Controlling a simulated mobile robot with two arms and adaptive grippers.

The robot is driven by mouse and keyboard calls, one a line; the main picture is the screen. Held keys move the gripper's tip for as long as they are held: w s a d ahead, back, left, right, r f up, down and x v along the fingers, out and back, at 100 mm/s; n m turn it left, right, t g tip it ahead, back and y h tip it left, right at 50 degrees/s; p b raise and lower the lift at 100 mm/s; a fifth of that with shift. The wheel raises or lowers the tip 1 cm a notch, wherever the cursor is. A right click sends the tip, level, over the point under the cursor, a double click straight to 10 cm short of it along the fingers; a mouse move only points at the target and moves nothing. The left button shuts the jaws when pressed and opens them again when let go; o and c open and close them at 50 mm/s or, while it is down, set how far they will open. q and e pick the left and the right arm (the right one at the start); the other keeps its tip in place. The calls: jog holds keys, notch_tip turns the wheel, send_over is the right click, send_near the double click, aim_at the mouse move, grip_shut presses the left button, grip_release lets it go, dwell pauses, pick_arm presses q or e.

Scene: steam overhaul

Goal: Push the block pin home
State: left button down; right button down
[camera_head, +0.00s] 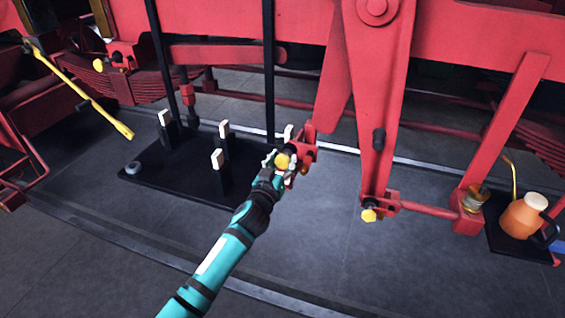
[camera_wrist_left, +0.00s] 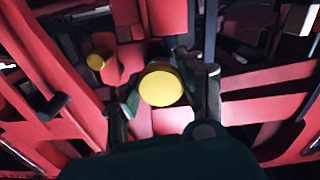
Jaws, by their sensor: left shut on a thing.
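The block pin has a round yellow head (camera_head: 282,161) and sits at a red block (camera_head: 305,141) near the middle of the head view. My left gripper (camera_head: 279,166) is shut on the pin head. In the left wrist view, the yellow head (camera_wrist_left: 161,84) fills the gap between the fingers, with red metal close behind it. The pin's shaft is hidden, so I cannot tell how deep it sits. My right gripper is not in view.
A black base plate (camera_head: 150,187) with several white-topped posts lies beside my left arm. A second yellow-headed pin (camera_head: 369,215) shows at the hanging red lever's foot (camera_head: 376,180). An orange oil can (camera_head: 524,215) stands at the right. Floor in front is clear.

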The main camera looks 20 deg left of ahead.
pick_arm(q)
jog(key=shift+w, duration=0.5)
jog(key=c, duration=0.7)
grip_release()
jog(key=s, duration=1.2)
jog(key=shift+a, duration=0.15)
